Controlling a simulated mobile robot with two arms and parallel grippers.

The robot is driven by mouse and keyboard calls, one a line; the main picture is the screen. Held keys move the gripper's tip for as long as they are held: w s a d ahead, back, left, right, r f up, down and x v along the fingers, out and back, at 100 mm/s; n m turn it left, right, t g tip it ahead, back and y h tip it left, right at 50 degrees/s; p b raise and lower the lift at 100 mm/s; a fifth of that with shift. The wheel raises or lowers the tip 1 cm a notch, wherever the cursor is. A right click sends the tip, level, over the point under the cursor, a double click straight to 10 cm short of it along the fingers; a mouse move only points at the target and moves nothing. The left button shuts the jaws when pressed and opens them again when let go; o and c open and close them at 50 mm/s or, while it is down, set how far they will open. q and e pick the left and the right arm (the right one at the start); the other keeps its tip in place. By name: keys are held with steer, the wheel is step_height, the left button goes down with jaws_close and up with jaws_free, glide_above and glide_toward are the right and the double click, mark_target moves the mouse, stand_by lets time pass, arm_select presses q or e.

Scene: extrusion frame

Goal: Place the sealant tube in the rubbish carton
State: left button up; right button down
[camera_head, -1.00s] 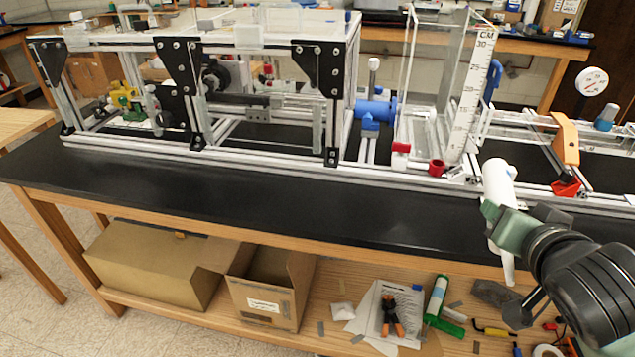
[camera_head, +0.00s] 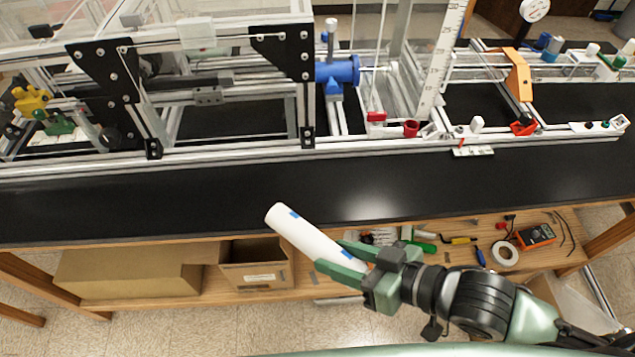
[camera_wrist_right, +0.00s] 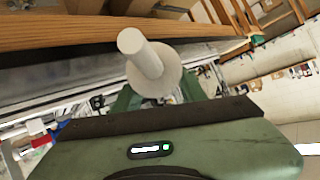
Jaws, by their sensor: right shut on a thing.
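The white sealant tube (camera_head: 302,235) is held in my right gripper (camera_head: 342,260), whose green fingers are shut around its lower right part. The tube lies slanted, its far end pointing up and left over the bench's front edge. In the right wrist view the tube (camera_wrist_right: 143,58) shows end-on between the fingers. The rubbish carton (camera_head: 258,277), an open brown box with a white label, stands on the lower shelf, below and left of the gripper in the head view. Its inside is mostly dark. My left gripper is not in view.
A closed brown box (camera_head: 125,275) stands left of the carton. The black benchtop (camera_head: 170,195) overhangs the shelf, and its front strip is clear. The extrusion frame (camera_head: 225,152) stands behind. Tools, a tape roll (camera_head: 505,253) and an orange meter (camera_head: 535,236) lie on the shelf at right.

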steer(key=w+b, duration=0.7)
steer(key=w, duration=0.1)
steer(key=p, duration=0.2)
glide_above(328, 202)
step_height(328, 202, down, 2)
steer(key=shift+a+f, duration=0.1)
steer(key=shift+f, duration=0.1)
step_height(328, 202, down, 4)
steer(key=shift+s+r, duration=0.1)
steer(key=shift+r, duration=0.1)
steer(key=shift+f+p, duration=0.3)
steer(key=shift+p, duration=0.15)
steer(key=shift+w+f, duration=0.2)
steer(key=c, duration=0.8)
jaws_free()
steer(key=shift+f, duration=0.15)
